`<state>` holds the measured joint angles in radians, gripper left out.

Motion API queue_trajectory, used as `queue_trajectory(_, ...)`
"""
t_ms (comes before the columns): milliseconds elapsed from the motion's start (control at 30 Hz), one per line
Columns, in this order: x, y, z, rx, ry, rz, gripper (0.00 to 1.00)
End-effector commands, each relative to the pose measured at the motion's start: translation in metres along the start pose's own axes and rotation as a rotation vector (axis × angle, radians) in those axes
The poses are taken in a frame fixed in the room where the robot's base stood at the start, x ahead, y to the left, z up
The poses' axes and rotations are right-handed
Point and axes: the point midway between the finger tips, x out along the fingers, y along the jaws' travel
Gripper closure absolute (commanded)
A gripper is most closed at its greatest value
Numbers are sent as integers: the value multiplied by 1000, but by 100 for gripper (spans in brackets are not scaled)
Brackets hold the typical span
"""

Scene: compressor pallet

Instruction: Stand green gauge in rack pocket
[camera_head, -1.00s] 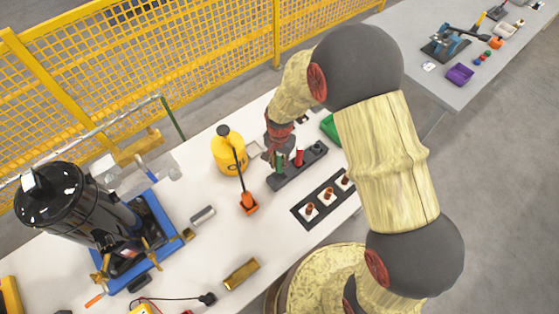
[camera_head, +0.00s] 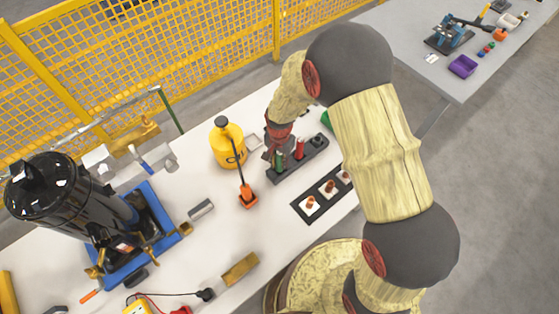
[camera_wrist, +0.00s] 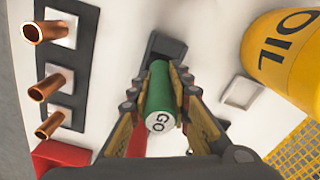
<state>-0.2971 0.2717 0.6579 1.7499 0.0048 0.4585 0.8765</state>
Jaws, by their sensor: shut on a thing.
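The green gauge (camera_head: 279,162) is an upright green cylinder at the left end of the dark rack (camera_head: 290,172). My gripper (camera_head: 275,153) is above that end, partly hidden behind its own links. In the wrist view the gripper (camera_wrist: 160,88) is shut around the sides of the green gauge (camera_wrist: 158,97), whose white end reads "GO". Its far end overlaps the dark rack (camera_wrist: 166,47); I cannot tell how deep it sits in the pocket. A red gauge (camera_head: 300,149) stands in the rack beside it and shows partly in the wrist view (camera_wrist: 137,144).
A yellow oil can (camera_head: 226,148) and an orange-based tool (camera_head: 248,199) stand left of the rack. A dark tray (camera_head: 312,217) with copper fittings is in front. A black compressor (camera_head: 65,205) is at far left.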

Motion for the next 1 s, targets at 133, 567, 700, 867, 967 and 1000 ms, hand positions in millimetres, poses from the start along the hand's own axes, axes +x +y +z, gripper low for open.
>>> queue_trajectory(133,0,0,0,0,0,-1,100)
queue_trajectory(567,7,0,0,0,0,0,100)
queue_trajectory(700,9,0,0,0,0,0,100)
queue_trajectory(867,12,0,0,0,0,0,100)
queue_trajectory(967,11,0,0,0,0,0,75)
queue_trajectory(1000,11,0,0,0,0,0,73)
